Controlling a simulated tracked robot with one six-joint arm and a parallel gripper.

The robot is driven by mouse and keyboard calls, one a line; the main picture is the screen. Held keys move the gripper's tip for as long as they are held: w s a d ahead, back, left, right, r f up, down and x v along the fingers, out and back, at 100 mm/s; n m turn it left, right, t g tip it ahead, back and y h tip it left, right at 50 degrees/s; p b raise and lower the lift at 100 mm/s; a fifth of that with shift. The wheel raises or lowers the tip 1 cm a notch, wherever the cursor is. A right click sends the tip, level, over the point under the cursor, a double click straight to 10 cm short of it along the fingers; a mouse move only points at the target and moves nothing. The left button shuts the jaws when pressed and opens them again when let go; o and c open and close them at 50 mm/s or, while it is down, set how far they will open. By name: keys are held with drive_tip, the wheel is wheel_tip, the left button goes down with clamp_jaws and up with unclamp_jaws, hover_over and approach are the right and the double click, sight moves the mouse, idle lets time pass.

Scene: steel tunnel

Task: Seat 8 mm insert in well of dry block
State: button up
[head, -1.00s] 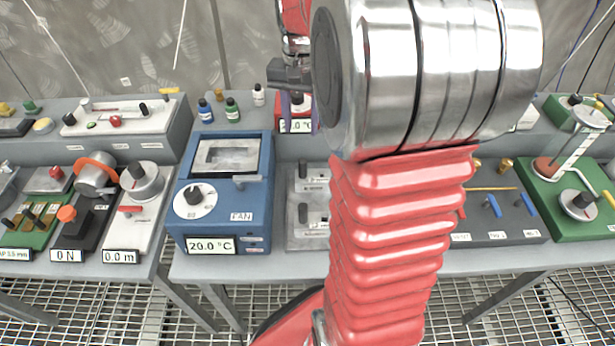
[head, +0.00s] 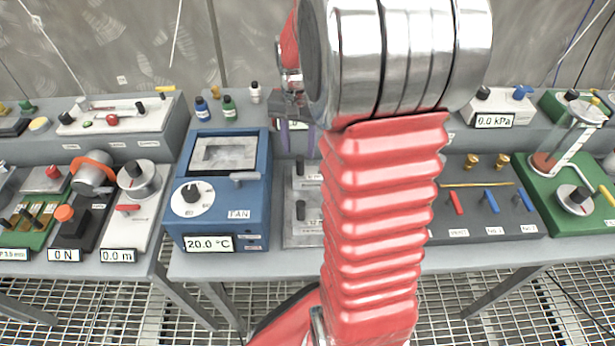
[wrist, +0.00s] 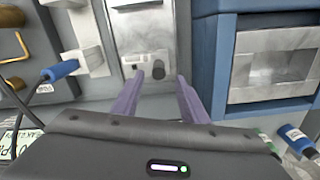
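My gripper (head: 297,141) is open and empty, its two purple fingers hanging behind the grey panel. In the wrist view the open fingers (wrist: 160,78) point toward a short dark cylinder (wrist: 158,70) on the panel, beside a small pale label. The cylinder appears between and beyond the fingertips. I cannot tell whether it is the 8 mm insert. The grey panel (head: 290,226) carries dark upright pegs (head: 301,210) with labels. Behind my fingers a small box with a display is mostly hidden; I cannot tell whether it is the dry block, and no well is clearly visible.
A blue box (head: 225,220) marked FAN, reading 20.0 °C, stands left of the panel; it also fills the right of the wrist view (wrist: 215,60). Small bottles (head: 229,106) stand behind it. A dark panel with coloured levers (head: 490,200) lies right. My arm hides the middle.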

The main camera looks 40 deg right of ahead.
sight(300, 157)
drive_tip(key=shift+s+f, duration=0.1)
drive_tip(key=shift+f, duration=2.5)
drive_tip(key=shift+c, duration=0.2)
clamp_jaws()
